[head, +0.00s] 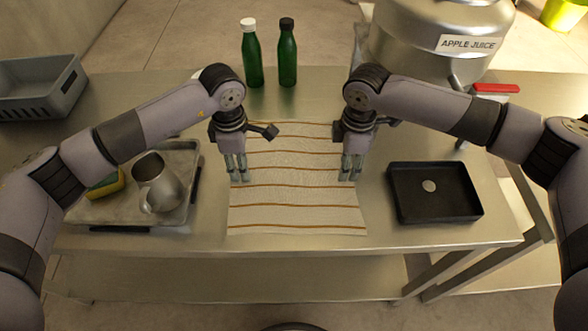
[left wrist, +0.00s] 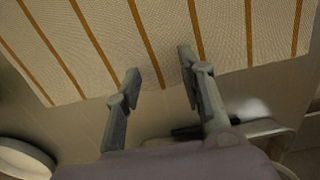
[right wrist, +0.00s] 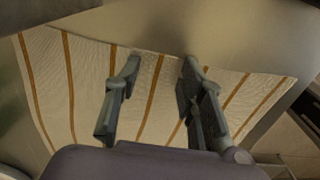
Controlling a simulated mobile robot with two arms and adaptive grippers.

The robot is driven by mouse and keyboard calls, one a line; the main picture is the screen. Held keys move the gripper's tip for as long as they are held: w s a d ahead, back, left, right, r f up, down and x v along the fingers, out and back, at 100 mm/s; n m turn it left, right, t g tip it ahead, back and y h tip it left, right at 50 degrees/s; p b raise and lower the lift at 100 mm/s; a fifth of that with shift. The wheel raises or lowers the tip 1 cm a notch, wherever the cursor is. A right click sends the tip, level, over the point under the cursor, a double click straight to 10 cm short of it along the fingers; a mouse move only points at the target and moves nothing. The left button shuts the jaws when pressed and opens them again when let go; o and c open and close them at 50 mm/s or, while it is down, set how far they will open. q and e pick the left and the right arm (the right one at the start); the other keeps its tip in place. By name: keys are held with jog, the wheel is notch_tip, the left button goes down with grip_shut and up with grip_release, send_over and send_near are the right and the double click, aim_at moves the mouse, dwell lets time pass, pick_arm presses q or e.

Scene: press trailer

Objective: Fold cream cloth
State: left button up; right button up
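The cream cloth (head: 290,205), with brown stripes, lies spread flat on the steel table. My left gripper (head: 240,179) is open, pointing down at the cloth's left edge. In the left wrist view its parted fingertips (left wrist: 158,64) are by the edge of the cloth (left wrist: 220,30), with nothing between them. My right gripper (head: 351,178) is open at the cloth's right edge. In the right wrist view its parted fingertips (right wrist: 160,62) overlap the edge of the cloth (right wrist: 90,90). I cannot tell whether either gripper touches the cloth. My arms hide parts of its far end.
On the left, a tray (head: 185,158) holds a metal pitcher (head: 158,185) and a sponge (head: 105,186). A black tray (head: 440,207) with a round disc is on the right. Two green bottles (head: 252,60) (head: 288,60), a grey bin (head: 45,90) and the juice dispenser (head: 420,50) are behind.

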pick_arm(q)
jog(key=shift+f, duration=0.15)
grip_shut()
pick_arm(e)
jog(key=shift+f, duration=0.15)
grip_shut()
dwell(0.9)
